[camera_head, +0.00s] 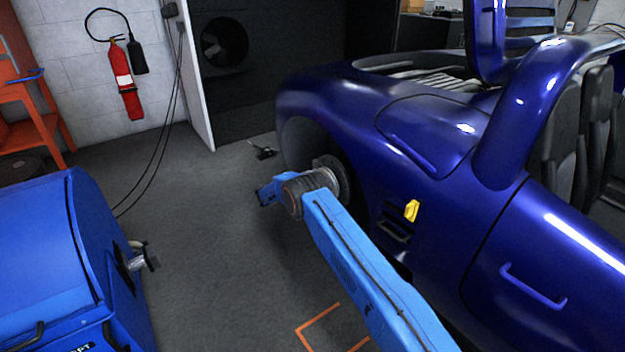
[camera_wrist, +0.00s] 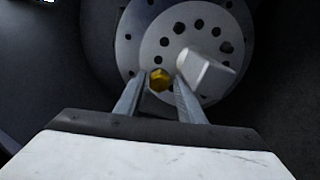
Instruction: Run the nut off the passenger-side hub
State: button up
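In the wrist view, the hub (camera_wrist: 205,32) is a pale round plate with a ring of dark holes. A brass-coloured hex nut (camera_wrist: 160,81) shows in front of its lower part. A pale, blocky stub (camera_wrist: 204,72) juts out just right of the nut. My gripper (camera_wrist: 161,77) has one finger on each side of the nut, with narrow gaps showing between fingertips and nut; no firm grip is visible. In the head view, the hub (camera_head: 337,176) shows in the blue car's wheel arch beside my arm's end. The nut and fingers are hidden there.
The blue car (camera_head: 345,105) fills the right side, with a yellow piece (camera_head: 411,210) on its flank. A blue cabinet (camera_head: 45,260) with a protruding fitting stands at the left. A small dark object (camera_head: 264,153) lies on the floor. The grey floor between is mostly clear.

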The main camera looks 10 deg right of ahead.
jog(key=shift+w+a+m, duration=0.1)
jog(key=shift+a+m, duration=0.05)
jog(key=shift+m, duration=11.55)
jog(key=shift+r, duration=0.1)
grip_shut()
jog(key=n, duration=2.4)
jog(key=shift+a+r, duration=0.15)
jog(key=shift+a, duration=0.05)
